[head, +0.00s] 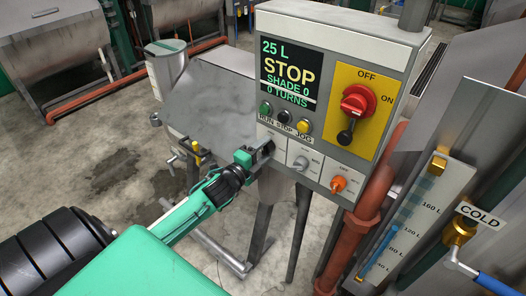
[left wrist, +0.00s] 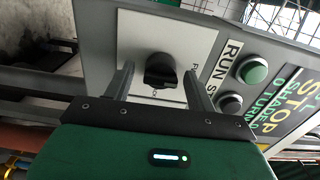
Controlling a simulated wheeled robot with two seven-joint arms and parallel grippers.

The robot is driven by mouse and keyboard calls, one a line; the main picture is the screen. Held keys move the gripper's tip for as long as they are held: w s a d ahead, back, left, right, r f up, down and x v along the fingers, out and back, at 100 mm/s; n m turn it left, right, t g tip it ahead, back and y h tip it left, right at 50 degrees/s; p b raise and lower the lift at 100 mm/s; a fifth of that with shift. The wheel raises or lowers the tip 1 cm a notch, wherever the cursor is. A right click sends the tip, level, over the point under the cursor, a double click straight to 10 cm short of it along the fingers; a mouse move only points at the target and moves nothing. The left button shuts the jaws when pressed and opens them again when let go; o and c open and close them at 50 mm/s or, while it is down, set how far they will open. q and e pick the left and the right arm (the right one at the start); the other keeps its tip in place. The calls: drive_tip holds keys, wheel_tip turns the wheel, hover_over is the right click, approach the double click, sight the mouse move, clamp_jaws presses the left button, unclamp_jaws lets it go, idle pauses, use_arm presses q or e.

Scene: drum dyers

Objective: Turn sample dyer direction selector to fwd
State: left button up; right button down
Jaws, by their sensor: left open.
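The direction selector is a black knob (left wrist: 160,70) on a white plate in the left wrist view. Its plate lettering is only partly readable. In the head view the knob is mostly hidden by my left gripper (head: 262,153), which is at the lower left of the grey control panel (head: 398,57). My left gripper is open, with one finger on each side of the knob. Gaps show between the fingers and the knob in the left wrist view. My right gripper is not in view.
The display (head: 288,72) reads 25 L, STOP, SHADE 0, 0 TURNS. Buttons for run, stop and jog (head: 303,125) sit above the selectors. A grey selector (head: 301,163) and an orange one (head: 338,184) are to the right. A red main switch (head: 358,101) is on a yellow plate.

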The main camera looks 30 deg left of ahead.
use_arm(q)
drive_tip(key=shift+s+f+b, duration=0.15)
drive_tip(key=shift+s+b, duration=0.15)
drive_tip(key=shift+s, duration=0.25)
drive_tip(key=s+a+b, duration=0.1)
drive_tip(key=s+b, duration=0.3)
drive_tip(key=s, duration=0.8)
drive_tip(key=shift+s, duration=0.3)
